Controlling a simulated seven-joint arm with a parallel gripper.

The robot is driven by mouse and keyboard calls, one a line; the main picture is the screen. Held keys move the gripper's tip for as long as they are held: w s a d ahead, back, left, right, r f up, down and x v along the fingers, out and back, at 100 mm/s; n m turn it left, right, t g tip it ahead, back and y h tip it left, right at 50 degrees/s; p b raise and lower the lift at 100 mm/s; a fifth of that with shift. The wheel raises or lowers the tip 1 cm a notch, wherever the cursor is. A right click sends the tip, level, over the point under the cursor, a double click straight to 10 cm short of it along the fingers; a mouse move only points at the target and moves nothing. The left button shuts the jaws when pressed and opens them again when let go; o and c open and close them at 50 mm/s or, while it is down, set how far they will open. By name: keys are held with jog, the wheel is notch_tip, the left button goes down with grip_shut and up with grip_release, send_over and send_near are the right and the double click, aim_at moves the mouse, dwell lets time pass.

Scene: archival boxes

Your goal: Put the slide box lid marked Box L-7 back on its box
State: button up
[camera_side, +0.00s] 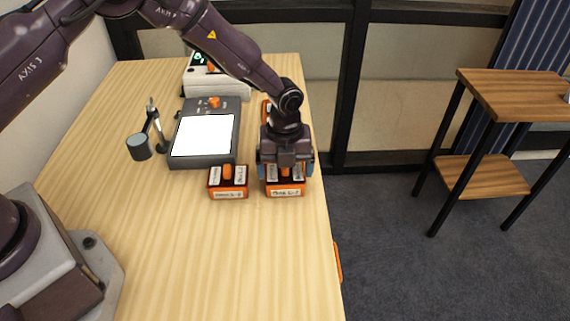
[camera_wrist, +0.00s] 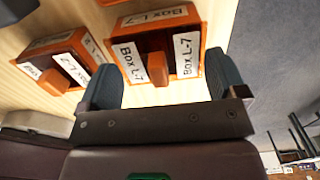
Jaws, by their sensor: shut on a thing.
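The slide box marked Box L-7 (camera_side: 285,192) stands near the table's right edge, with its front label showing. It also shows at the top of the wrist view (camera_wrist: 155,16). My gripper (camera_side: 286,168) points down over this box. In the wrist view its two fingers (camera_wrist: 165,80) sit on either side of the lid, and it is shut on the lid. The lid looks level and lined up with the box. I cannot tell whether it rests fully on the box or slightly above.
A similar orange box (camera_side: 228,183) stands close on the left. A dark light panel (camera_side: 203,137), a small stand with a grey cylinder (camera_side: 140,147) and a white device (camera_side: 205,85) are behind. Another orange item (camera_side: 265,110) is partly hidden by my arm. The front table is clear.

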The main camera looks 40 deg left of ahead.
dwell(0.4)
jog(key=o, duration=0.6)
jog(key=shift+r, duration=3.5)
